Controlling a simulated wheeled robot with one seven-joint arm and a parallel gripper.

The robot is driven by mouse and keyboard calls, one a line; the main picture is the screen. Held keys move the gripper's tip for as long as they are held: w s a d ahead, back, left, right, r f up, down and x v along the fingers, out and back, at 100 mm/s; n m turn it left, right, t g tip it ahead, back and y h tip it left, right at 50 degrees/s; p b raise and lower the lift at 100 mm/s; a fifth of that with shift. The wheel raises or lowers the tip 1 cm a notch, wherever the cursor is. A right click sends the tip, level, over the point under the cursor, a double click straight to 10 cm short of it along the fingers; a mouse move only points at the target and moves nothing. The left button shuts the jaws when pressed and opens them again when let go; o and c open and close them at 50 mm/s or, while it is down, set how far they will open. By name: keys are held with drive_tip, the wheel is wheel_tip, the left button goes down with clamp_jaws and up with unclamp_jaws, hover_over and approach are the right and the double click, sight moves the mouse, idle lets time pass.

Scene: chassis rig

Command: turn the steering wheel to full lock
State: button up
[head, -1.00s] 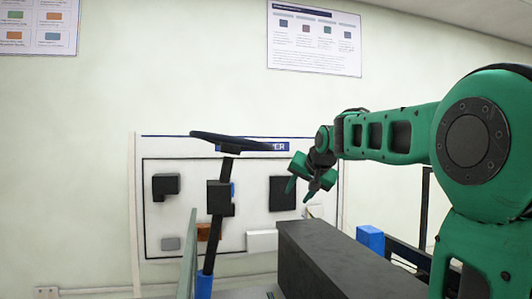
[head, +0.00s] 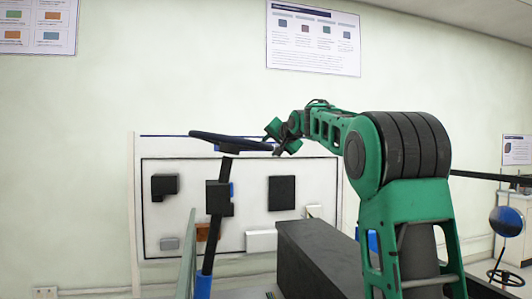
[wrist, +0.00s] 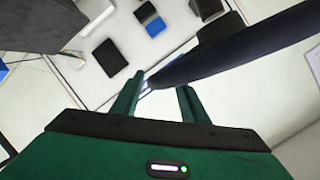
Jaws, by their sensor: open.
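The steering wheel (head: 222,140) is a dark rim seen nearly edge-on in the head view, on top of a black slanted column (head: 216,200). My gripper (head: 274,140) is at the right end of the rim, with its fingers apart. In the wrist view, my gripper (wrist: 160,92) is open, and the dark rim (wrist: 240,52) runs from the upper right down towards the gap between the fingertips. I cannot tell whether the fingers touch the rim. The wheel's far side is not clear in the wrist view.
A white panel (head: 255,222) with several dark, grey and orange blocks stands behind the wheel. A long dark box (head: 322,258) lies below my arm. A thin greenish upright sheet (head: 187,255) stands left of the column.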

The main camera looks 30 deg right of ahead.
drive_tip(key=shift+x, duration=1.25)
clamp_jaws()
drive_tip(key=shift+s+d+f, duration=0.1)
drive_tip(key=shift+d, duration=0.05)
